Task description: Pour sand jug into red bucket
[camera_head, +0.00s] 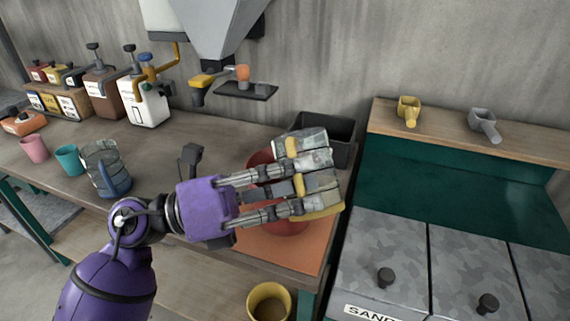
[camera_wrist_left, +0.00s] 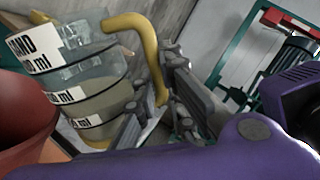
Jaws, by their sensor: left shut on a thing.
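The sand jug (camera_wrist_left: 85,85) is clear, with white "SAND" and "ml" labels, a pale content and a yellow handle (camera_wrist_left: 152,50). My left gripper is shut on it; its dark fingers close around the handle in the left wrist view (camera_wrist_left: 170,105). The red bucket (camera_head: 262,160) sits under and behind the gripper, partly hidden. Its red wall also shows beside the jug in the left wrist view (camera_wrist_left: 22,115). I cannot tell the jug's exact tilt. My right gripper is out of view.
A dark bin (camera_head: 338,130) stands just behind the gripper. A clear jug with a blue handle (camera_head: 105,165), a teal cup (camera_head: 68,160) and a pink cup (camera_head: 34,150) stand at left. A yellow bucket (camera_head: 269,302) is below the front edge. Lidded sand bins (camera_head: 380,245) stand at right.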

